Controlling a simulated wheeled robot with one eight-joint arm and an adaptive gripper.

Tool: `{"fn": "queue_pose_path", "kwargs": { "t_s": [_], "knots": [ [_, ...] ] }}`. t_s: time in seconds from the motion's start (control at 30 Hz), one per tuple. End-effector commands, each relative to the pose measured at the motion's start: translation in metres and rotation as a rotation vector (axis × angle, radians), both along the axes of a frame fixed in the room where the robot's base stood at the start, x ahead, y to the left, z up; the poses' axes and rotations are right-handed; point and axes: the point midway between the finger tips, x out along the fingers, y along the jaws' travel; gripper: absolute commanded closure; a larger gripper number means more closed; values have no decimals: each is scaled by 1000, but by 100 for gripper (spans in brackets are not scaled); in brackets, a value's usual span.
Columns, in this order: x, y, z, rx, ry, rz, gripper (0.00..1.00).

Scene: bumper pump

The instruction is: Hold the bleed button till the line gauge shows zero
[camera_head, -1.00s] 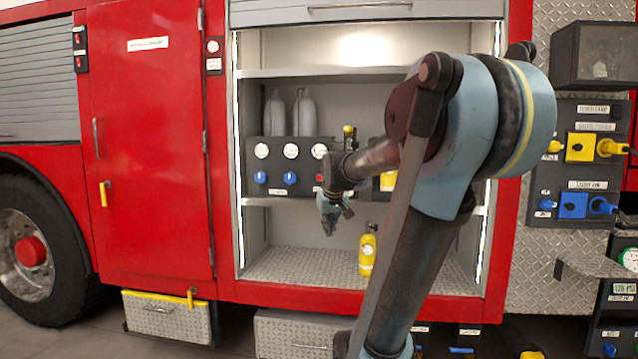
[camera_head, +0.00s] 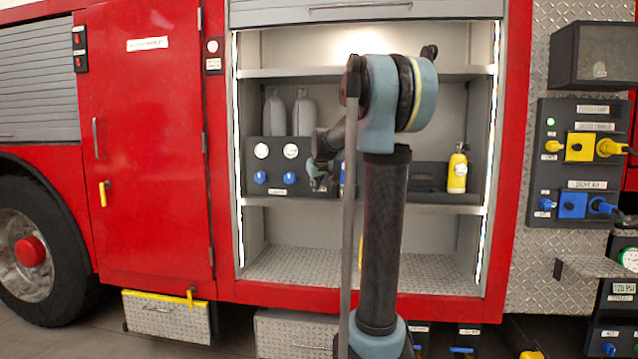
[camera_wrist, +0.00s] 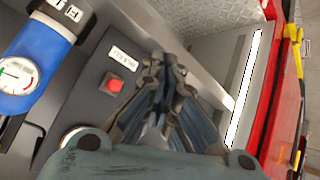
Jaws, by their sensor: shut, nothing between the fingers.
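A red square button (camera_wrist: 114,85) sits on a dark panel, with a small white label beside it, in the wrist view. A white round dial (camera_wrist: 73,138) on the same panel is partly hidden by my gripper's body, so its needle cannot be read. My gripper (camera_wrist: 165,75) is shut and empty, its fingertips to the right of the button in that view; I see no contact. In the head view my gripper (camera_head: 318,184) is at the right part of the gauge panel (camera_head: 276,183) and covers the button there. Two white gauges (camera_head: 262,151) show, too small to read.
A blue cylinder with a gauge (camera_wrist: 18,76) stands beside the panel. Blue knobs (camera_head: 260,177) sit under the gauges, and grey bottles (camera_head: 303,112) stand behind. A yellow cylinder (camera_head: 457,172) stands on the shelf at right. The lower compartment floor (camera_head: 290,266) is largely clear.

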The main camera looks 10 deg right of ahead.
Motion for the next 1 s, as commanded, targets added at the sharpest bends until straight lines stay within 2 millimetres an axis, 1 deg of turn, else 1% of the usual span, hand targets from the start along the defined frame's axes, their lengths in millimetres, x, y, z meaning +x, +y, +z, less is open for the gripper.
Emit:
{"fn": "queue_pose_path", "kwargs": {
  "t_s": [0.17,0.27,0.8,1.0],
  "knots": [
    [2,-1,0,0,0,0,100],
    [7,-2,0,1,0,-1,100],
    [65,-21,0,1,0,0,100],
    [79,-25,0,0,0,0,100]
  ]
}}
